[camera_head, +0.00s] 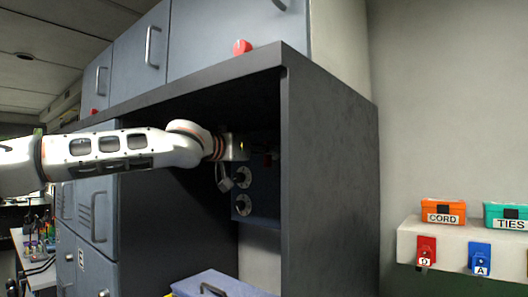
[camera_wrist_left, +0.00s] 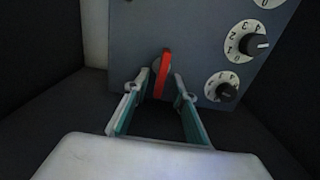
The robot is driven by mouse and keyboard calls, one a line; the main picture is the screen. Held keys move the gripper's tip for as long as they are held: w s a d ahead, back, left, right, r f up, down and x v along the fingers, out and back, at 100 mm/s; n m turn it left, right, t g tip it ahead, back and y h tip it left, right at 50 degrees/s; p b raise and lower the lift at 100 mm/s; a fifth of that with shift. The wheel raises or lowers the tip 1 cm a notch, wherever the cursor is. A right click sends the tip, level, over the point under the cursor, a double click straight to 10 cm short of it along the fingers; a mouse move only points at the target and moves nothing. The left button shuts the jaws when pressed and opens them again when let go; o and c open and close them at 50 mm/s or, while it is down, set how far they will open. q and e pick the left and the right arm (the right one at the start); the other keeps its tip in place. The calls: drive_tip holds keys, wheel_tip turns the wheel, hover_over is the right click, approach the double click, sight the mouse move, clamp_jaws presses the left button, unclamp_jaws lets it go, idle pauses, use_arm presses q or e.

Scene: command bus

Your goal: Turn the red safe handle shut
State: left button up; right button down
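The red safe handle (camera_wrist_left: 165,74) is a narrow lever on the grey safe front (camera_wrist_left: 205,35). It stands nearly upright, leaning slightly, in the left wrist view. My left gripper (camera_wrist_left: 160,88) is open, with one fingertip on each side of the handle. There seems to be a gap on both sides; I cannot tell whether either finger touches it. In the head view my left gripper (camera_head: 252,154) reaches into the dark cabinet opening, and only a trace of red shows beyond it. My right gripper is in neither view.
Numbered dials (camera_wrist_left: 247,42) sit right of the handle on the safe front. The dark cabinet side panel (camera_head: 330,180) stands right of my left arm. A blue-grey case (camera_head: 222,285) is below. Orange CORD (camera_head: 443,211) and teal TIES (camera_head: 507,216) boxes stand on a shelf at right.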

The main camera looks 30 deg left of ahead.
use_arm(q)
clamp_jaws()
